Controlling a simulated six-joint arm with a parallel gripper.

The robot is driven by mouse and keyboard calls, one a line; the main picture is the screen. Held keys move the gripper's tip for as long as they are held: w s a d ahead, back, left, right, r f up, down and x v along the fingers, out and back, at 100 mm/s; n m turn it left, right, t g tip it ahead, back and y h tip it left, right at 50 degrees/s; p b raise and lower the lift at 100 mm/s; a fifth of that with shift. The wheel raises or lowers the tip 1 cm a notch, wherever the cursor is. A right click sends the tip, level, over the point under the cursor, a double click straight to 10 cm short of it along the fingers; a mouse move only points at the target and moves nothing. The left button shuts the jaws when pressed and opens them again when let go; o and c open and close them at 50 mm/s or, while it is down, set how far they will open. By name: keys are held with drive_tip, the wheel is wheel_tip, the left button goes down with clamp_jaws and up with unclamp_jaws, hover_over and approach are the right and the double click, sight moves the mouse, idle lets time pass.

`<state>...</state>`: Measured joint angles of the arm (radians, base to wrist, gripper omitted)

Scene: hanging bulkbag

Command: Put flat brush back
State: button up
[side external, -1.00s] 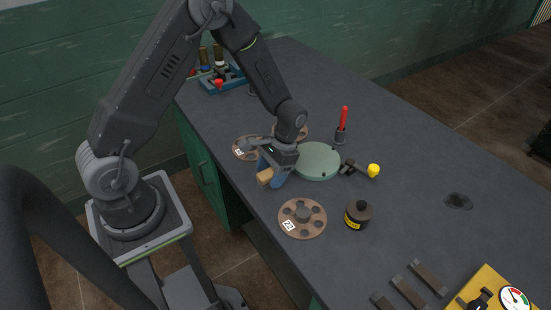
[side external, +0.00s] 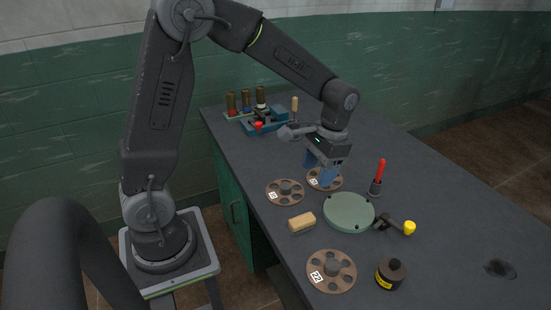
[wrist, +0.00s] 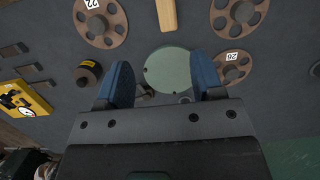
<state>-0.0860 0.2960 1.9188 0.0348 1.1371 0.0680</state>
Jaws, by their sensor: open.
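My gripper (side external: 322,178) is open and empty, raised above the table near a brown holed disc (side external: 325,179). Its two blue fingers are spread in the wrist view (wrist: 163,70), with the green round plate between them below. No bristles show clearly, so I cannot tell which thing is the flat brush. A tan wooden block (side external: 301,222) lies near the table's front edge, left of the green plate; its end shows at the top of the wrist view (wrist: 167,14). An upright light wooden handle (side external: 295,106) stands by the blue tray at the back.
The blue tray (side external: 266,126) holds small parts beside brown cylinders. Disc 22 (side external: 331,271), another holed disc (side external: 285,193), the green plate (side external: 349,212), a red-handled tool (side external: 380,173), a yellow-knobbed part (side external: 408,228) and a black pot (side external: 391,274) stand around. The table's right side is mostly clear.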

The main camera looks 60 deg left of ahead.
drive_tip(key=s+d+r+t, duration=0.2)
drive_tip(key=s+r+t, duration=0.2)
drive_tip(key=s, duration=0.3)
drive_tip(key=s+d+r+t, duration=0.1)
drive_tip(key=s+r+t, duration=0.3)
drive_tip(key=s+r, duration=0.3)
drive_tip(key=shift+s+d+r, duration=0.15)
drive_tip(key=shift+s+d, duration=0.2)
drive_tip(key=shift+s, duration=0.45)
